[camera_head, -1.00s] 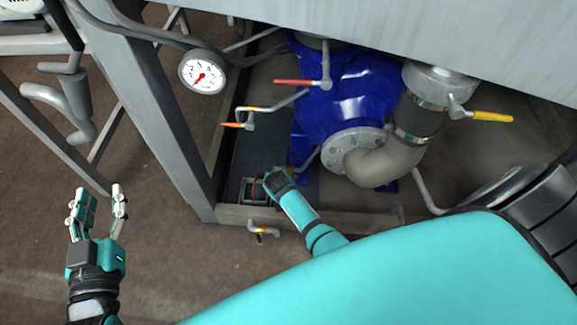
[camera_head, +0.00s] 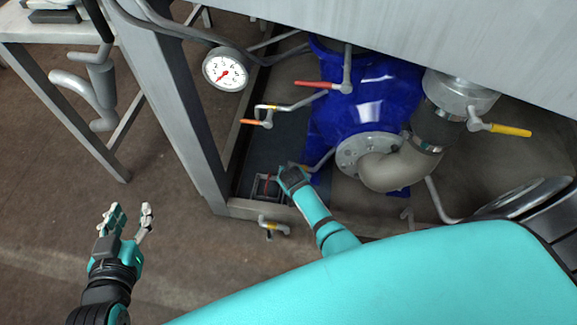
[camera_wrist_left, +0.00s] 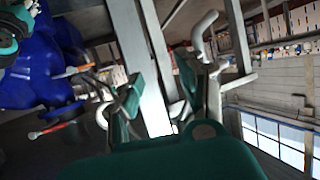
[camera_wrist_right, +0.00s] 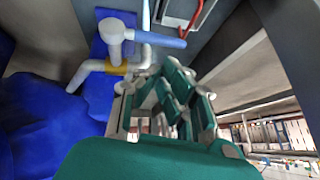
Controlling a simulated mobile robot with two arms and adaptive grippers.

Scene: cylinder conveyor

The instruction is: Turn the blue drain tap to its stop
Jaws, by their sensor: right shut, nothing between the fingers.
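The blue drain tap's handle (camera_wrist_right: 160,38) shows in the right wrist view, a blue lever on a pale pipe with a yellow collar (camera_wrist_right: 117,68). In that view the lever lies just beyond my right gripper (camera_wrist_right: 172,98), whose fingers are shut with nothing between them. I cannot tell whether they touch the lever. In the head view my right gripper (camera_head: 290,178) is low in the frame beside the blue pump, and I cannot make out the blue lever there. My left gripper (camera_head: 128,214) is open and empty, off to the left over the floor.
A blue pump (camera_head: 365,95) with a grey elbow pipe stands inside the metal frame (camera_head: 185,110). Red (camera_head: 313,85), orange (camera_head: 256,123) and yellow (camera_head: 510,130) handles sit around it. A gauge (camera_head: 226,70) hangs by the frame's leg.

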